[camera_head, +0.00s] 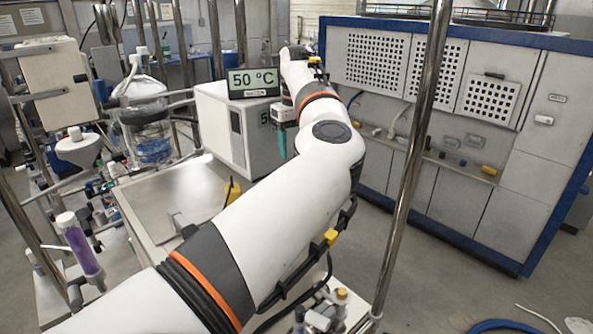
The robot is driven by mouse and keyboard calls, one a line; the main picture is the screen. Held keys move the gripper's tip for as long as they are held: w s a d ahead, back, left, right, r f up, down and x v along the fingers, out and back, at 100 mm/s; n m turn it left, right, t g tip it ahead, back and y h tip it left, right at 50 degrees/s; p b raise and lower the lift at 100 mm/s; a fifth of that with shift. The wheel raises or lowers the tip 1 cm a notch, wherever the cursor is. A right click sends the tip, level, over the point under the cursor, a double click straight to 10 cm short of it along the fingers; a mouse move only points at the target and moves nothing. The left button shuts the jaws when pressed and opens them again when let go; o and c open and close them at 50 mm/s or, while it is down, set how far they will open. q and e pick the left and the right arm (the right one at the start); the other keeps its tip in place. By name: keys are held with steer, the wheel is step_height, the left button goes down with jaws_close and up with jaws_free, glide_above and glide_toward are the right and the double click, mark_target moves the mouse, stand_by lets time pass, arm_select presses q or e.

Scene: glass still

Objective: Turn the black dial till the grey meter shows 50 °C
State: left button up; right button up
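The grey meter (253,82) stands on top of a white box-shaped unit (222,125) and reads "50 °C" on its pale green screen. My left arm comes in from the lower left and bends at the elbow toward the unit. My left gripper (282,140) is at the unit's right side, small and mostly hidden, so its fingers cannot be made out. I cannot see the black dial. My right gripper is not in view.
A glass vessel with blue liquid (152,142) stands left of the unit, among steel posts and clamps. A steel post (408,170) rises right of my arm. A blue-framed cabinet (470,130) fills the right.

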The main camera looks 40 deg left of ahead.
arm_select(q)
step_height(320, 180, down, 7)
steer(key=shift+a+r+p, duration=0.1)
steer(key=shift+p, duration=0.8)
steer(key=shift+f, duration=0.4)
